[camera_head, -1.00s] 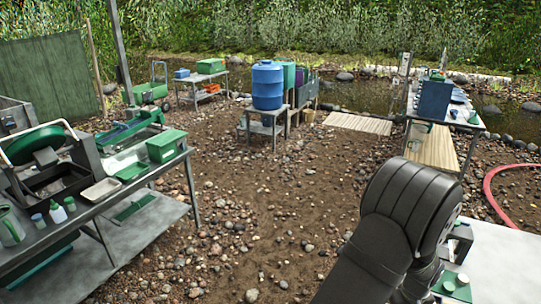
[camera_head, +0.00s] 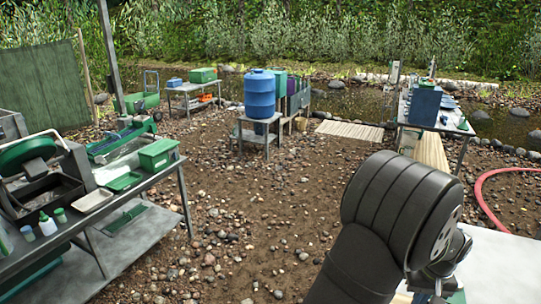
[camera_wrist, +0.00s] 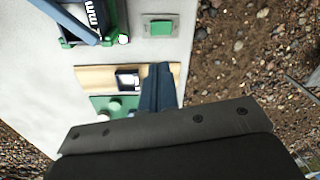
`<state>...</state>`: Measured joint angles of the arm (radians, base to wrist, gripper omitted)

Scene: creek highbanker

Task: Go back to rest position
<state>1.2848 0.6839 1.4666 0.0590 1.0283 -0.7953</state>
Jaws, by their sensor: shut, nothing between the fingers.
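My gripper (camera_wrist: 157,72) shows in the wrist view as dark blue-grey fingers, shut with nothing between them. It reaches over a wooden strip (camera_wrist: 95,77) on a pale table top (camera_wrist: 60,95). A small pale and dark block sits on the strip just left of the fingers. I cannot tell whether the fingers touch anything. In the head view my dark arm bends at the lower right, and the gripper's fingertips are not clear there. No rest position is marked in either view.
In the wrist view, a green pad (camera_wrist: 161,28) and a green board with round knobs (camera_wrist: 112,105) lie near my gripper. In the head view, the pale table (camera_head: 500,260) is right of my arm. A cluttered bench (camera_head: 150,190) stands left. Pebbly ground (camera_head: 240,220) lies open between.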

